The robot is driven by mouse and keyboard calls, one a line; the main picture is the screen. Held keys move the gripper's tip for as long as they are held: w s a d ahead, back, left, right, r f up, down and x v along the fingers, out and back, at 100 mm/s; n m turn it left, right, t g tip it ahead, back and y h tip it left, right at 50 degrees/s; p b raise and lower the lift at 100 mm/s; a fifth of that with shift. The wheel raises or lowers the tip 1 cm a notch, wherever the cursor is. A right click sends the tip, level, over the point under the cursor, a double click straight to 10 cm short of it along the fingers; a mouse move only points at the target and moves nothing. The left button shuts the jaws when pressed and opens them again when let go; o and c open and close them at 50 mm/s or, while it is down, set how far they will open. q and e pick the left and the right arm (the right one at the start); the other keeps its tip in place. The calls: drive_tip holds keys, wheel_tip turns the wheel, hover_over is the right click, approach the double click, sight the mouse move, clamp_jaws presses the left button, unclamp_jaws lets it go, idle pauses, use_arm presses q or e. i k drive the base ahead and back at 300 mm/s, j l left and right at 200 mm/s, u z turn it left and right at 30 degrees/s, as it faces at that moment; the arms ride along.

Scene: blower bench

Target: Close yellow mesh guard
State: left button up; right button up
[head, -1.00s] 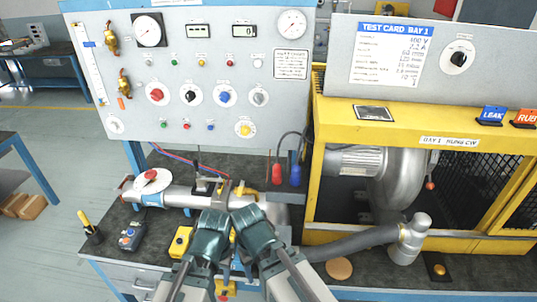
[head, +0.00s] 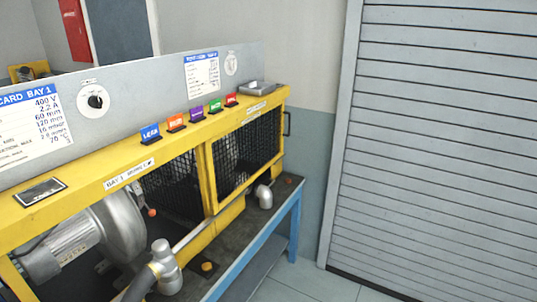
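The yellow mesh guard (head: 208,177) is a yellow frame with black mesh around the blower bench. Its left front section is uncovered, and the silver blower (head: 122,228) shows through it with dark mesh behind. Black mesh (head: 250,150) fills the right section. A dark handle (head: 287,122) sticks out at the far right end of the frame. I cannot tell from this angle which part of the guard moves. Neither of my grippers is in view.
Coloured tags, including a blue LEAK tag (head: 151,133), stand along the top rail. A silver pipe elbow (head: 264,196) and a silver pipe fitting (head: 163,267) stand on the bench. Grey floor (head: 300,280) is free before a closed roller shutter (head: 435,150).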

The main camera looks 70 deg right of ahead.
sight(216, 207)
drive_tip(key=z, duration=2.3)
drive_tip(key=i+l, duration=0.4)
drive_tip(key=i, duration=0.25)
drive_tip(key=i+l+u, duration=0.1)
drive_tip(key=i+l, duration=0.3)
drive_tip(key=i, duration=0.2)
drive_tip(key=i+l, duration=0.4)
drive_tip(key=i, duration=0.25)
